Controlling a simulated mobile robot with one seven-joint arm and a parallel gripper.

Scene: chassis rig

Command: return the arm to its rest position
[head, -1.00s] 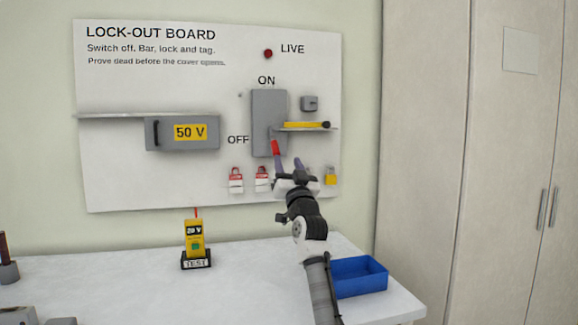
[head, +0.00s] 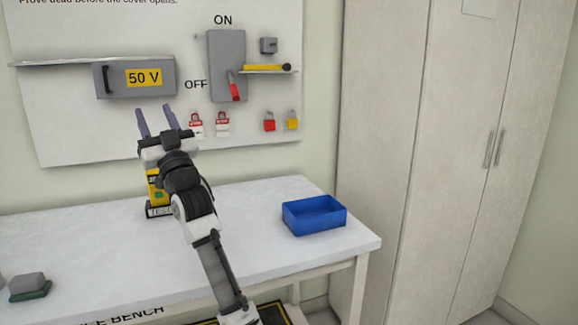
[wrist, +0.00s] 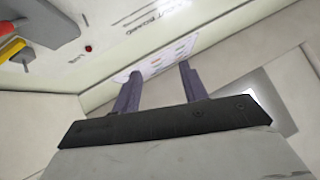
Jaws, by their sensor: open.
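My gripper (head: 158,123) is open and empty in the head view, with its two purple fingers pointing up and apart. It is in front of the lower part of the lock-out board (head: 70,130), below the grey 50 V box (head: 110,80). My arm partly hides the yellow tester (head: 153,188) on the bench. The wrist view also shows the two fingers (wrist: 160,88) with nothing between them. The grey switch (head: 227,55) has its red handle (head: 235,90) down, beside the OFF side.
A blue tray (head: 315,222) stands on the white bench (head: 265,205) to the right of my arm. Tags and padlocks (head: 269,122) hang on the board. A yellow bar (head: 262,68) lies on a small shelf. A tall cabinet (head: 390,130) stands at the right.

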